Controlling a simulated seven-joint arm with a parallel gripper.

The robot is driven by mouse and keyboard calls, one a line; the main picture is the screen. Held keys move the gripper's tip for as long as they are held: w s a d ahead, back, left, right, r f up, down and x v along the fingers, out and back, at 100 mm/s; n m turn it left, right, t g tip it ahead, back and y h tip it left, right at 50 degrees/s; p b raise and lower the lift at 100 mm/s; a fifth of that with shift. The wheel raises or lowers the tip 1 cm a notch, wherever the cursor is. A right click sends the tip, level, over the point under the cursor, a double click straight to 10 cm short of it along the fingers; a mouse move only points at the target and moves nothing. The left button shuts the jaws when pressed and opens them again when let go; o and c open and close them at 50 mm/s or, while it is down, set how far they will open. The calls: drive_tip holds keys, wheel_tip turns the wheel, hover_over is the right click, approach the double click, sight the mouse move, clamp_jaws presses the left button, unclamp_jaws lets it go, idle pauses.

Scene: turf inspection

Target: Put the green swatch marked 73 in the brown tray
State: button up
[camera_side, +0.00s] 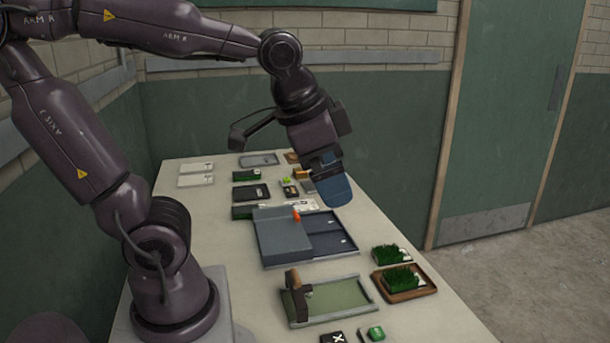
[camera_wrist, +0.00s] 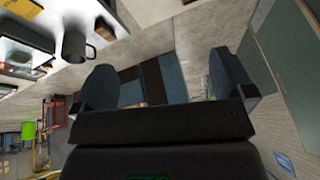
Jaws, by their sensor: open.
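A green grass swatch (camera_side: 388,254) with a small white tag sits on the table just behind the brown tray. A second grass swatch (camera_side: 402,279), also with a white tag, sits in the brown tray (camera_side: 408,298) at the right table edge. The tags are too small to read, so I cannot tell which is marked 73. My gripper (camera_side: 335,187), with blue fingers, is above the far right part of the table, well away from both swatches. In the wrist view my gripper (camera_wrist: 163,88) is open, with nothing visible held between its fingers.
A grey-blue box unit (camera_side: 285,236) with an orange part stands mid-table. A green-bedded tray (camera_side: 345,298) with a brown-handled tool lies left of the brown tray. Several small items crowd the far end. The wrist view shows a mug (camera_wrist: 74,46) on a white surface.

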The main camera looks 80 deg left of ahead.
drive_tip(key=shift+s+d+f+n+t+h, duration=0.1)
drive_tip(key=shift+s+d+n+t+h, duration=0.15)
drive_tip(key=shift+s+n, duration=0.5)
drive_tip(key=shift+s+d+f+n+t+h, duration=0.15)
drive_tip(key=shift+s+d+n, duration=0.2)
drive_tip(key=shift+s, duration=0.8)
drive_tip(key=shift+r, duration=0.15)
